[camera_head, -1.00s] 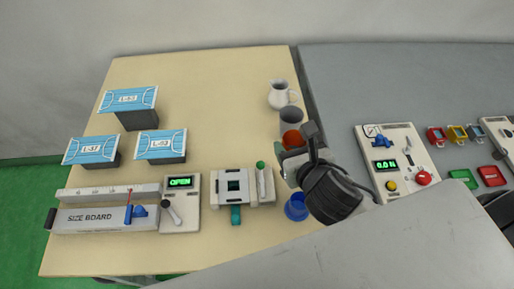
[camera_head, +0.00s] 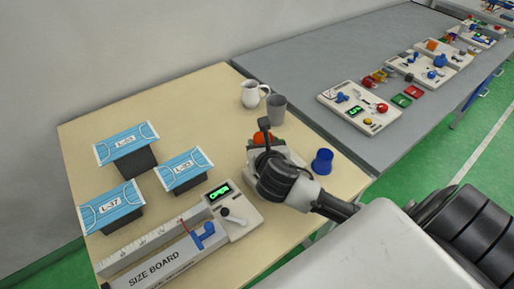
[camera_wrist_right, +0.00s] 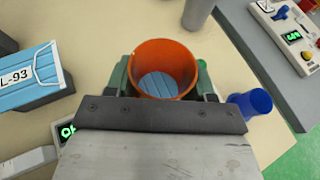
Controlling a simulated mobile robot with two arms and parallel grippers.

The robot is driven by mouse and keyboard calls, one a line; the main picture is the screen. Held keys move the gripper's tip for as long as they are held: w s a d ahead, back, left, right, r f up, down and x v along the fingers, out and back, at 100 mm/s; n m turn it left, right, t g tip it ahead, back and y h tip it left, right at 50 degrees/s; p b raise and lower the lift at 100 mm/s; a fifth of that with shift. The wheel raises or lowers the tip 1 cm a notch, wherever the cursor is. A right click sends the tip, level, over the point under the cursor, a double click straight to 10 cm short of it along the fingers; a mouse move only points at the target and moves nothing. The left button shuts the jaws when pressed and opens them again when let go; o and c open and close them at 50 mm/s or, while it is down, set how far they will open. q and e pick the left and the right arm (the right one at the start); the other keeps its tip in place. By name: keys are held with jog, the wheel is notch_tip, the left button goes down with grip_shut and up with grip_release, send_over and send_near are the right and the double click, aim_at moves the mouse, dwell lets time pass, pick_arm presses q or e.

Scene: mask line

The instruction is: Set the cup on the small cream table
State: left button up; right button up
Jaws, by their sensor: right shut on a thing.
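My right gripper (camera_head: 263,140) is shut on an orange cup (camera_head: 262,137), which is upright and open at the top. In the right wrist view the orange cup (camera_wrist_right: 165,50) sits between the two green fingers (camera_wrist_right: 163,78); a striped blue disc shows inside it. The gripper is over the right part of the cream table (camera_head: 210,110). I cannot tell whether the cup's base touches the table, as my gripper hides it. A grey cup (camera_head: 277,110) stands just behind, and a blue cup (camera_head: 322,162) stands to the right. My left gripper does not show.
A white jug (camera_head: 250,94) stands at the back. Blue masks on dark blocks (camera_head: 126,150) and a size board (camera_head: 165,262) with a green-lit panel (camera_head: 232,212) fill the left and front. A grey table (camera_head: 330,65) with devices adjoins on the right. The cream table's back middle is clear.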

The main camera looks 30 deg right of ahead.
jog(key=w+d+m+g+h+b, duration=0.2)
jog(key=w+d+m+g+h, duration=0.2)
jog(key=d, duration=0.5)
jog(key=w+d+m+g+h+b, duration=0.25)
jog(key=w+d+m, duration=0.2)
jog(key=d, duration=0.45)
jog(key=shift+g+h, duration=0.35)
jog(key=w+a+f, duration=0.1)
jog(key=a+f, duration=0.1)
jog(key=a, duration=0.1)
jog(key=w+a+f, duration=0.2)
jog(key=a+f, duration=0.1)
jog(key=w+a+f, duration=0.2)
jog(key=a, duration=0.1)
jog(key=shift+a+f+p, duration=0.25)
jog(key=shift+p, duration=0.15)
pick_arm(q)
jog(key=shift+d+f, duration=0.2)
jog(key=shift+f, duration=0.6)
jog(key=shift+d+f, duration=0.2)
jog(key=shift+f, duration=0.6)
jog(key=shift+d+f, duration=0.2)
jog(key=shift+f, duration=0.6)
pick_arm(e)
jog(key=shift+f, duration=2.05)
jog(key=o, duration=0.9)
jog(key=shift+f, duration=0.1)
jog(key=shift+o, duration=0.2)
